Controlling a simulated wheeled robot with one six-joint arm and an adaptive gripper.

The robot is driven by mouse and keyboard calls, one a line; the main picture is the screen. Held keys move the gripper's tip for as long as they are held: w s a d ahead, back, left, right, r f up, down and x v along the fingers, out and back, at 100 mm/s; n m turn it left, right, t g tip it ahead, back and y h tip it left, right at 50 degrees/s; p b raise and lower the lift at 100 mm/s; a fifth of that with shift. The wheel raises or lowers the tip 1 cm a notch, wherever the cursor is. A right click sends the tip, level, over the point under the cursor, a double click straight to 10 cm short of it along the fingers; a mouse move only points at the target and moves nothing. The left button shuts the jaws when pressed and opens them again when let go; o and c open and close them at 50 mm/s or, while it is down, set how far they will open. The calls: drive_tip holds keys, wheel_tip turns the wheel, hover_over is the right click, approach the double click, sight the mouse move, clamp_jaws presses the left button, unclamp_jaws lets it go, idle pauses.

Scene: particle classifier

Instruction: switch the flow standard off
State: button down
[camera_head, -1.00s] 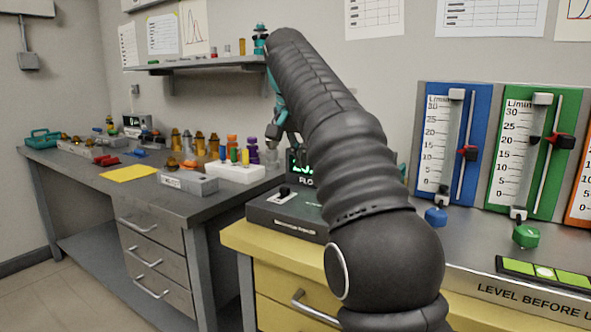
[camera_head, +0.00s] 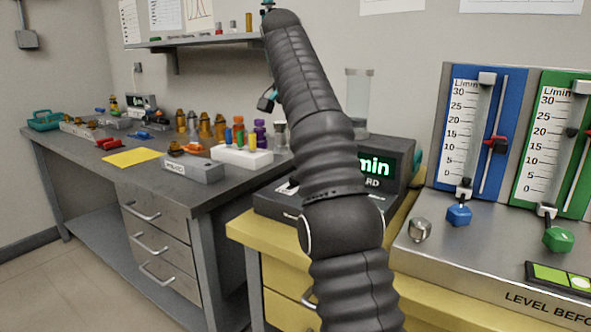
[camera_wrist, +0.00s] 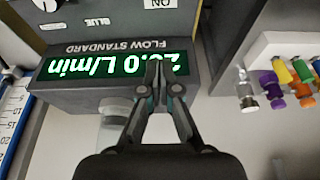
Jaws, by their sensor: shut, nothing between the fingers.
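The flow standard (camera_head: 403,158) is a dark box on the yellow bench, partly hidden behind my arm in the head view. Its lit green display shows "min" there. In the wrist view the flow standard (camera_wrist: 75,98) appears upside down, its green display (camera_wrist: 100,64) lit and reading L/min, with a digit covered by my fingers.
A clear cylinder (camera_head: 358,95) stands by the flow standard. Blue (camera_head: 465,130) and green (camera_head: 550,140) flowmeter panels stand right, with valve knobs in front. A white rack (camera_head: 242,157) with coloured vials is on the grey bench to the left.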

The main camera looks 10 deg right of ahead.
drive_tip(key=x, duration=0.9)
drive_tip(key=shift+w+d+f, duration=0.1)
drive_tip(key=shift+f, duration=0.15)
drive_tip(key=shift+s+a+f, duration=0.1)
drive_tip(key=shift+s+a, duration=0.9)
drive_tip(key=shift+a, duration=0.05)
drive_tip(key=shift+s+a, duration=0.35)
